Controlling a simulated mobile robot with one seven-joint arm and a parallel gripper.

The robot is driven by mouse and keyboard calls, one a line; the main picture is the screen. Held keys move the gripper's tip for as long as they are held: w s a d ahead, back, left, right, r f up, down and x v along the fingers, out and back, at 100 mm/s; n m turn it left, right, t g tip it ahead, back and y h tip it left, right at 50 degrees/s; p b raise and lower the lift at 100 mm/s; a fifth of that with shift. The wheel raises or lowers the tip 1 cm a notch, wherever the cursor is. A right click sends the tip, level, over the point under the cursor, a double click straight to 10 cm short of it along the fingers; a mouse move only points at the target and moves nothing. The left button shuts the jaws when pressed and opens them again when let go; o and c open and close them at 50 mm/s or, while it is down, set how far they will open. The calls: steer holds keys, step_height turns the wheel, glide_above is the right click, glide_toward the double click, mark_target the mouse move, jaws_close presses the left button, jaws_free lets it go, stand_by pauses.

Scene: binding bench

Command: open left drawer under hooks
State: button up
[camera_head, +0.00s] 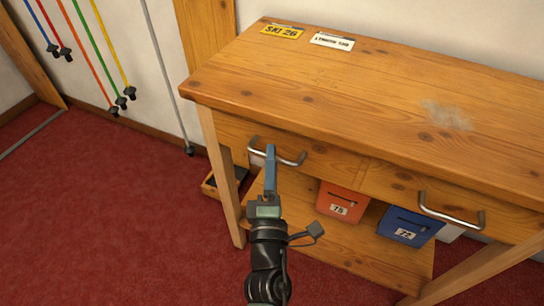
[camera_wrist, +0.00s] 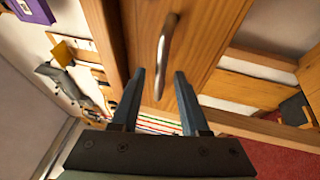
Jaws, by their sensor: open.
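The wooden bench (camera_head: 340,90) has two drawers. The left drawer (camera_head: 325,158) appears closed, its front flush with the frame. Its curved metal handle (camera_head: 290,160) is partly hidden by my gripper (camera_head: 270,150) in the head view. In the wrist view the handle (camera_wrist: 169,35) crosses the drawer front (camera_wrist: 205,45), and its lower end shows between the two blue-grey fingers of my gripper (camera_wrist: 159,74). The fingers are apart with nothing clamped. I cannot tell whether they touch the handle or how deep they reach around it.
The right drawer has its own handle (camera_head: 452,214). An orange box (camera_head: 341,202) and a blue box (camera_head: 409,226) sit on the lower shelf. Two labels, one yellow (camera_head: 282,31), lie on the top. Coloured poles (camera_head: 100,55) hang at the left wall. Red floor (camera_head: 95,210) is clear.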

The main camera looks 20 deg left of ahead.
steer(key=shift+x, duration=0.8)
steer(key=shift+c, duration=0.2)
jaws_close()
stand_by(0.8)
